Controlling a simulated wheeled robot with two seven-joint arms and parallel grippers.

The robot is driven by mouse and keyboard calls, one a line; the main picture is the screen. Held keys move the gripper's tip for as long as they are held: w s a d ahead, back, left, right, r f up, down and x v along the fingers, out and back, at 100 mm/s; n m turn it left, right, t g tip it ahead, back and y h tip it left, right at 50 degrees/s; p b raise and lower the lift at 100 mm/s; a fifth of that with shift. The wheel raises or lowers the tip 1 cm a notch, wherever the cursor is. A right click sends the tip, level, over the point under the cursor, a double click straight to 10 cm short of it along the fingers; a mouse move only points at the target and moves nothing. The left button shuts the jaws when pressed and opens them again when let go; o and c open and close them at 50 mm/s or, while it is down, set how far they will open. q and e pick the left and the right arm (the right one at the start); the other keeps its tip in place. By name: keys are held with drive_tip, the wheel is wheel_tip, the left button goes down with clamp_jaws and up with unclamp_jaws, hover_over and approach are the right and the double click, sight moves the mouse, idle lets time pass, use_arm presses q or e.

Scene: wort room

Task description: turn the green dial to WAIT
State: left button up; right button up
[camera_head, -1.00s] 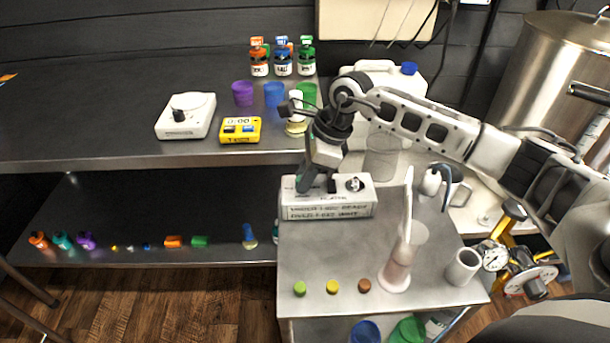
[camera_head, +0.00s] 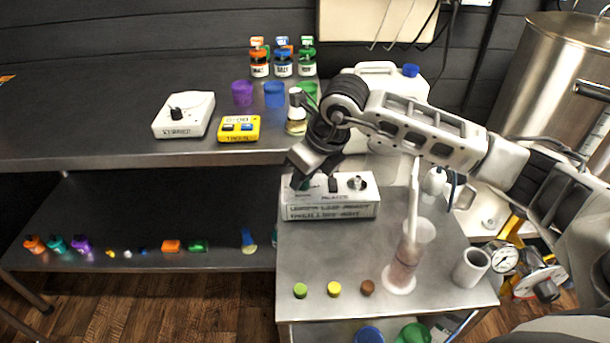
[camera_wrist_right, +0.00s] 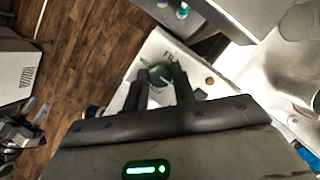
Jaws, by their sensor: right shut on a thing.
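The white control box (camera_head: 330,211) stands at the back left of the metal cart, with lettering on its front too small to read surely. The green dial (camera_wrist_right: 160,75) is on top of the box at its left end. In the head view my right gripper (camera_head: 298,181) comes down over that end and mostly hides the dial. In the right wrist view my right gripper (camera_wrist_right: 160,72) has one finger on each side of the dial and is shut on it. I cannot read which mark the dial points to. My left gripper does not show.
A black switch (camera_head: 333,185) and another knob (camera_head: 357,183) sit close to the right on the box. A cylinder with pinkish liquid (camera_head: 405,265) and several coloured caps stand on the cart.

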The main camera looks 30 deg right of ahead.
idle(0.6)
drive_tip(key=o, duration=1)
drive_tip(key=shift+r, duration=0.1)
drive_tip(key=v, duration=1.5)
drive_tip(key=shift+s+r, duration=0.2)
drive_tip(key=shift+r, duration=0.15)
